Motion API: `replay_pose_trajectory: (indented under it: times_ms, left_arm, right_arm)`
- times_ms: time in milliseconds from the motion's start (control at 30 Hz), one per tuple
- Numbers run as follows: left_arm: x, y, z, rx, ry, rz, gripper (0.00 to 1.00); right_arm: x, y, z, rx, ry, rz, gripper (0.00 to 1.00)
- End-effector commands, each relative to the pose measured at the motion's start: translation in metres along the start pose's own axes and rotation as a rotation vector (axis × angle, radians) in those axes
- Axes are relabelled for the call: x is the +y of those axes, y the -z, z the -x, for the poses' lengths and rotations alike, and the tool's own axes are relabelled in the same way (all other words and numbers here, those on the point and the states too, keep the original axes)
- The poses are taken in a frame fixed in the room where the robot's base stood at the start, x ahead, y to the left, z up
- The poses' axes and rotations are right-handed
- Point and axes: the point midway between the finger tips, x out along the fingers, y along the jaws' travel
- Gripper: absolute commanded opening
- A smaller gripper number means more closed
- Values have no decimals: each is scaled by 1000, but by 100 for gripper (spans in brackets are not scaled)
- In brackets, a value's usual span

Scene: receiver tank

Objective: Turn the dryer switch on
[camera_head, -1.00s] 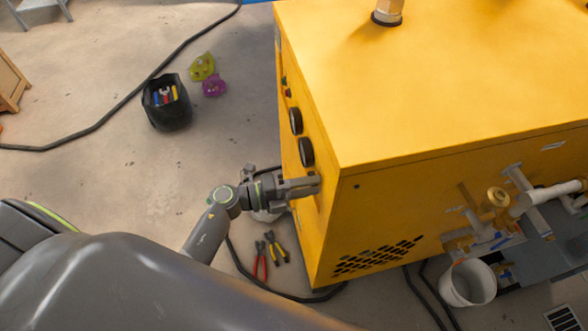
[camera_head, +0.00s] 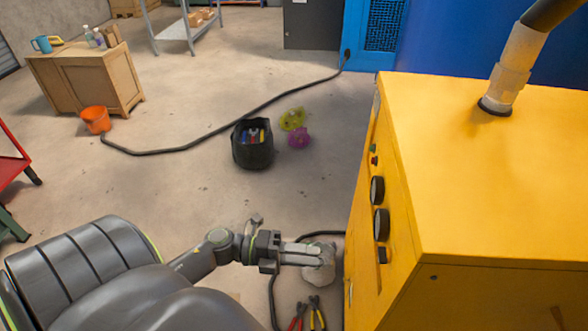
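The yellow dryer (camera_head: 480,190) fills the right side. Its narrow left face carries a green and a red button, two round black gauges (camera_head: 379,207) and, below them, a small black switch (camera_head: 382,255). The switch is seen at a steep angle, so I cannot tell its position. My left gripper (camera_head: 321,255) reaches in from the left, its fingers pointing right toward the dryer's panel side. The fingers lie close together with nothing between them. In the picture the tips are left of the switch, with a gap to the panel. My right gripper is out of view.
A whitish lump (camera_head: 320,272) lies on the floor behind my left fingers. Pliers (camera_head: 316,313) lie below. A black tool bag (camera_head: 252,145), a dark hose (camera_head: 215,132) and an orange bucket (camera_head: 96,119) are farther off. Open floor lies left of the dryer.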

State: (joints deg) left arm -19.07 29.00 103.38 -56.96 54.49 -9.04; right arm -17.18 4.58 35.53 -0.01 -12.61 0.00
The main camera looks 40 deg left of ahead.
Motion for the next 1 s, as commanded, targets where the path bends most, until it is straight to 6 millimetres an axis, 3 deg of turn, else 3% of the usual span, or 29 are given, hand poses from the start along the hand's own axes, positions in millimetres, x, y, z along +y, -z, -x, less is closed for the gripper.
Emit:
replay_pose_trajectory:
  times_ms: [100,300,867,1000]
  left_arm:
    - [2,0,15,1,-3,-1,33]
    - [0,0,25,0,0,0,33]
    - [0,0,26,-2,1,0,33]
    - [12,-13,29,-75,8,60,33]
  right_arm:
    - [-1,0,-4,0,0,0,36]
    - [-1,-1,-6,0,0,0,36]
    - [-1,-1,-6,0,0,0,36]
    - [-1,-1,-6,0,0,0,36]
